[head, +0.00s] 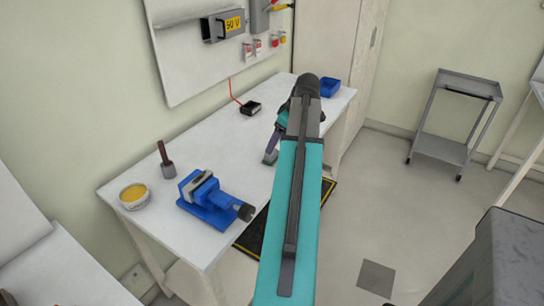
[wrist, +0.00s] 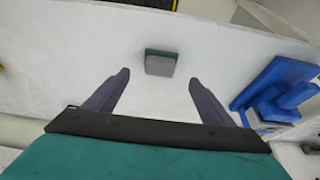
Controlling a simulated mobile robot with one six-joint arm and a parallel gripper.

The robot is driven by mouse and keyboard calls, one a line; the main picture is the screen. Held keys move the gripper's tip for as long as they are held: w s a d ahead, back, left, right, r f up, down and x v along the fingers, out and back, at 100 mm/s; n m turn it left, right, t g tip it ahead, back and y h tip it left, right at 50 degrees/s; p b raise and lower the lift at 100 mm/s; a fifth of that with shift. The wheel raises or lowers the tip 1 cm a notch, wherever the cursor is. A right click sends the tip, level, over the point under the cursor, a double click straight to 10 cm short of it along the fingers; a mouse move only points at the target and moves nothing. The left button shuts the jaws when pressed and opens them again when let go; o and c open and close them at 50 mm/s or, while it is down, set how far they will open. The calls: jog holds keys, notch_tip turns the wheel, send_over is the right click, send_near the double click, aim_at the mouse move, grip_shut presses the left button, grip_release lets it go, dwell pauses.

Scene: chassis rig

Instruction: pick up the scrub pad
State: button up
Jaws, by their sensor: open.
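The scrub pad (wrist: 160,62), a small block with a grey face and a dark green edge, lies on the white bench in the wrist view. My gripper (wrist: 158,79) is open and empty, its two purple fingers spread apart. The pad is just beyond the fingertips, roughly centred between them and not touching either. In the head view my gripper (head: 271,150) is low over the middle of the bench (head: 232,165), partly hidden by my arm.
A blue vise (head: 212,200) stands at the bench's front; it also shows at right in the wrist view (wrist: 282,92). A round yellow-filled tin (head: 134,196) and a brown-handled tool (head: 166,160) are to the left.

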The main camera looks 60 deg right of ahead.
jog(key=shift+x, duration=1.35)
jog(key=shift+p+x, duration=0.9)
jog(key=shift+x, duration=1.7)
jog(key=shift+r, duration=0.1)
jog(key=shift+w, duration=0.1)
jog(key=c, duration=1.2)
jog(key=shift+o, duration=0.2)
jog(key=shift+r, duration=0.1)
jog(key=shift+r+b, duration=0.55)
jog(key=shift+r, duration=0.85)
jog(key=s+d+r+b, duration=0.2)
jog(key=s+b, duration=0.1)
jog(key=s, duration=1.3)
jog(key=shift+d, duration=0.15)
